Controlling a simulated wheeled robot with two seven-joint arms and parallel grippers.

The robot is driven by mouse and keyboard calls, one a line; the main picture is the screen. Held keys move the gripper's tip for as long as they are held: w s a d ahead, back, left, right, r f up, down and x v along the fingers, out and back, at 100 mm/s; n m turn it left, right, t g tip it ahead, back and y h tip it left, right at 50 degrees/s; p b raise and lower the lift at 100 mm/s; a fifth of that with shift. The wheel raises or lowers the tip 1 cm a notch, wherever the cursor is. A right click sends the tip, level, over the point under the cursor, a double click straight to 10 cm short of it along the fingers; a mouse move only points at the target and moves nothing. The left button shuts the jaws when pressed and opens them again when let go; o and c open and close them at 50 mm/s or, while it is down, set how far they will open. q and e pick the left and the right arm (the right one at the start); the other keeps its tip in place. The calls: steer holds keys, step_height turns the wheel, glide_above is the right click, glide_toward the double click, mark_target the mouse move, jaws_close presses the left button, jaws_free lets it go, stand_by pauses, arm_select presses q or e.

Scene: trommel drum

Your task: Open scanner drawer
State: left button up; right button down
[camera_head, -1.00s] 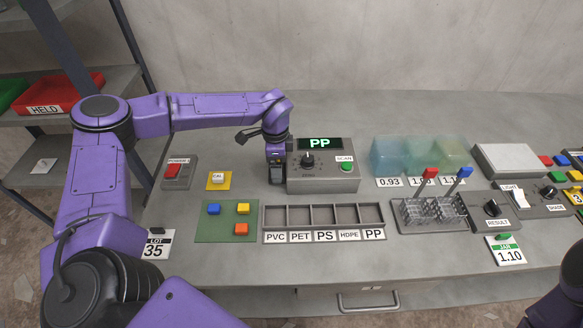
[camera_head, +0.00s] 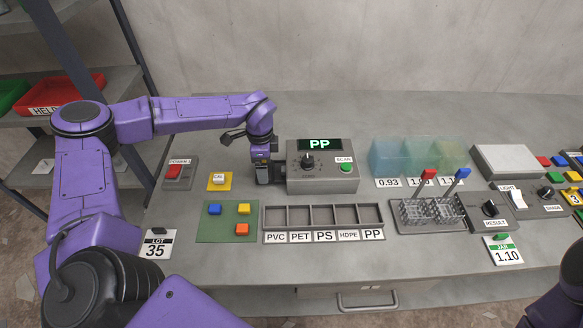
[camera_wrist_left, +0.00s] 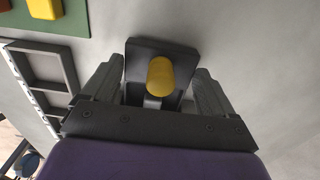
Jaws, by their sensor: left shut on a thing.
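The scanner (camera_head: 330,182) is a grey box with a dark knob, a green SCAN button and a display reading PP. Its dark drawer (camera_head: 280,170) juts a little from the box's left side. My left gripper (camera_head: 263,178) points down beside it and is shut on the drawer. In the left wrist view the dark drawer (camera_wrist_left: 184,58) lies between the two fingers, with a yellow rounded piece (camera_wrist_left: 160,75) at it. The exact contact is mostly hidden. My right gripper is out of view; only part of that arm shows at the bottom right.
Just in front lie a green mat (camera_head: 225,233) with coloured blocks and a sorting tray (camera_head: 322,230) with labelled bins. A yellow pad (camera_head: 219,186) and a red-button box (camera_head: 178,178) stand to the left. Bare table lies between them and my gripper.

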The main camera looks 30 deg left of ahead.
arm_select(q)
steer(key=shift+s+a+r+p, duration=0.1)
steer(key=shift+s+a+p, duration=0.4)
steer(key=shift+a, duration=0.65)
steer(key=shift+s+a+r+p, duration=0.1)
steer(key=shift+s+a+p, duration=0.1)
steer(key=shift+s+a, duration=0.7)
steer(key=shift+w+a, duration=0.2)
steer(key=o, duration=0.5)
steer(key=shift+o, duration=0.2)
steer(key=shift+f, duration=0.1)
steer(key=shift+s, duration=0.1)
step_height(320, 180, up, 7)
steer(key=p, duration=0.5)
steer(key=shift+f, duration=0.1)
